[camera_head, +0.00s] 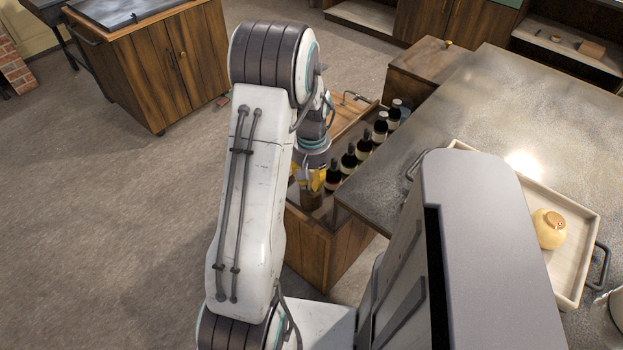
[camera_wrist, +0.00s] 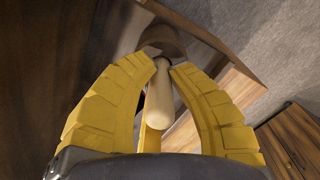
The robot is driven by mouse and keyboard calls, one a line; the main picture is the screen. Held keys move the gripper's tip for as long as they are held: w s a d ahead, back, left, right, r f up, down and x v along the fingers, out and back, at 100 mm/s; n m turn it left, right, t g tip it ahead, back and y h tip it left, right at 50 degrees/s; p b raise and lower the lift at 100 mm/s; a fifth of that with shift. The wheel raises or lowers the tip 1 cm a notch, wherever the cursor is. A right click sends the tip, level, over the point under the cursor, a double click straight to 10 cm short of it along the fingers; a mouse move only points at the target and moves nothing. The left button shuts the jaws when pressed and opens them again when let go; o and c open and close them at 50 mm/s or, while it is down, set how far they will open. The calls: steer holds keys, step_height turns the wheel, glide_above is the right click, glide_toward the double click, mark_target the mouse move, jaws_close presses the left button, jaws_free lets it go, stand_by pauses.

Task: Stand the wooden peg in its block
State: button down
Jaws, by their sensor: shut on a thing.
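My gripper (camera_head: 311,182) has yellow fingers and points down over the open wooden unit beside the table. In the wrist view my gripper (camera_wrist: 168,66) is shut on the wooden peg (camera_wrist: 160,98), a pale, smooth rod lying between the two fingers. A rounded brown piece (camera_wrist: 162,38) shows just past the fingertips, at the peg's far end. A brown piece (camera_head: 311,200) also shows below the fingers in the head view. I cannot tell whether it is the block or part of what I hold. The peg is not made out in the head view.
Several dark bottles (camera_head: 349,160) stand in a row in the wooden unit (camera_head: 307,238), close to my gripper on its right. The grey table (camera_head: 455,115) holds a tray (camera_head: 577,215) with a yellowish round pot (camera_head: 548,230). Open floor (camera_head: 120,220) lies to the left.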

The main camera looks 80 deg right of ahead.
steer(key=c, duration=1.2)
jaws_free()
